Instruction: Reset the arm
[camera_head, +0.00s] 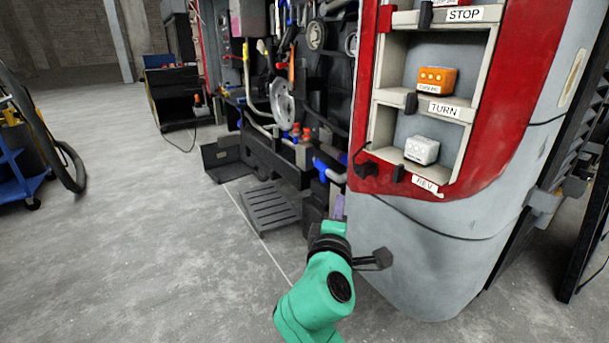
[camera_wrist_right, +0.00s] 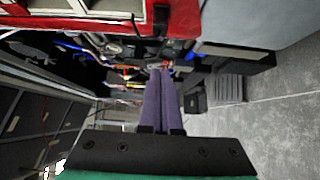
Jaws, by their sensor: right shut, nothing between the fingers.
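My right arm, green with black joints, comes up from the bottom middle of the head view. Its gripper (camera_head: 338,207) points away from me beside the lower grey corner of the coach, and only a bit of purple finger shows there. In the right wrist view the two long purple fingers (camera_wrist_right: 161,78) lie side by side, shut with nothing between them. My left arm and gripper are not in view.
The red and grey coach body (camera_head: 430,250) stands close on the right, with shelves holding an orange block (camera_head: 436,80) and a white block (camera_head: 422,150). Open machinery and a step (camera_head: 268,207) lie beyond. A blue cart (camera_head: 20,178) stands far left; the floor between is clear.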

